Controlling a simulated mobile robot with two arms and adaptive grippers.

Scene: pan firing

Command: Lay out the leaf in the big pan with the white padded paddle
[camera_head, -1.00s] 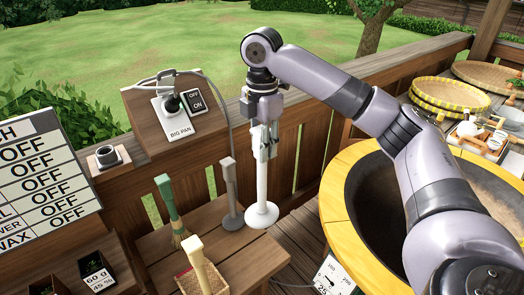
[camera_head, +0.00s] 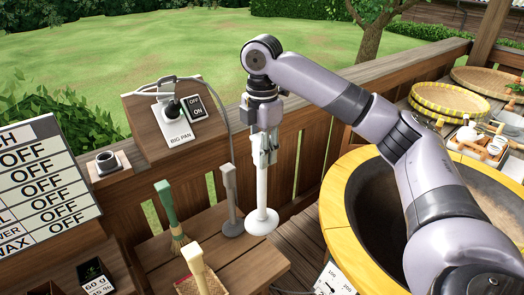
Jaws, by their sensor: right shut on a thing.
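The white padded paddle (camera_head: 261,215) stands upright, its round white head low over or on the wooden bench; I cannot tell whether it touches. My right gripper (camera_head: 264,158) is shut on the paddle's handle from above. The big pan (camera_head: 385,215) is a dark bowl with a yellow rim at the right, and my right arm crosses in front of much of it. No leaf shows in the visible part of the pan. My left gripper is not in view.
A grey paddle (camera_head: 231,205) stands just left of the white one. A green-handled brush (camera_head: 171,215) and a pale-handled tool (camera_head: 200,268) are on the bench. A BIG PAN switch box (camera_head: 170,120) sits on the railing. Baskets (camera_head: 448,98) are at the back right.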

